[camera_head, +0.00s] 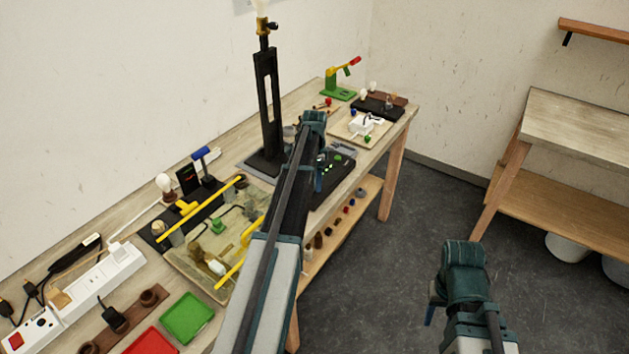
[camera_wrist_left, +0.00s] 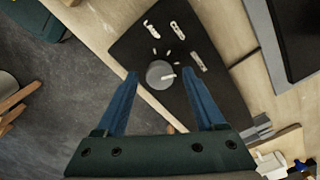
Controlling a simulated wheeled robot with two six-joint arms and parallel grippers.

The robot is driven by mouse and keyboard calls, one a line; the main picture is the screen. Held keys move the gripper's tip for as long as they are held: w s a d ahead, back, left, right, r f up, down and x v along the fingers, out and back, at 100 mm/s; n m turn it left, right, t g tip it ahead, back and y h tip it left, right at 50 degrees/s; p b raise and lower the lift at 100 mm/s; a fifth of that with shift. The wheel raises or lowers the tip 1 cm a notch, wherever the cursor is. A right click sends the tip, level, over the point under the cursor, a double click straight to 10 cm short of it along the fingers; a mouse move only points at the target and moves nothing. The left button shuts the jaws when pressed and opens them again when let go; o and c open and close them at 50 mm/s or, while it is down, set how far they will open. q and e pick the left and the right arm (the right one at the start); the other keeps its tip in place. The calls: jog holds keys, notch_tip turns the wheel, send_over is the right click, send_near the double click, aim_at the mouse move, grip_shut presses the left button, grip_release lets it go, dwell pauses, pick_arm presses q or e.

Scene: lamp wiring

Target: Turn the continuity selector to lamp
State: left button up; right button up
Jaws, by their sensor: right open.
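The selector is a round grey knob (camera_wrist_left: 160,72) with a white pointer on a black panel (camera_wrist_left: 210,75). In the left wrist view the pointer faces right, and several short white marks lie around the knob's upper side. In the head view the panel (camera_head: 338,174) is partly hidden by my left arm. My left gripper (camera_wrist_left: 160,75) is open, its blue fingers appearing on either side of the knob with gaps; I cannot tell its height above it. My right gripper (camera_head: 432,306) is open and empty over the floor, away from the table.
A black lamp stand (camera_head: 267,110) rises just left of the panel. A wiring tray (camera_head: 180,262) with yellow bars lies nearer on the table. A green tray (camera_head: 187,318) and a white power strip (camera_head: 100,282) are at the near left. Open floor lies right of the table.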

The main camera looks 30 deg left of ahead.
pick_arm(q)
grip_shut()
jog(key=shift+n, duration=0.3)
jog(key=n, duration=0.3)
jog(key=shift+n, duration=0.3)
jog(key=n, duration=0.4)
jog(key=shift+n, duration=0.3)
jog(key=n, duration=0.4)
jog(key=shift+n, duration=2.5)
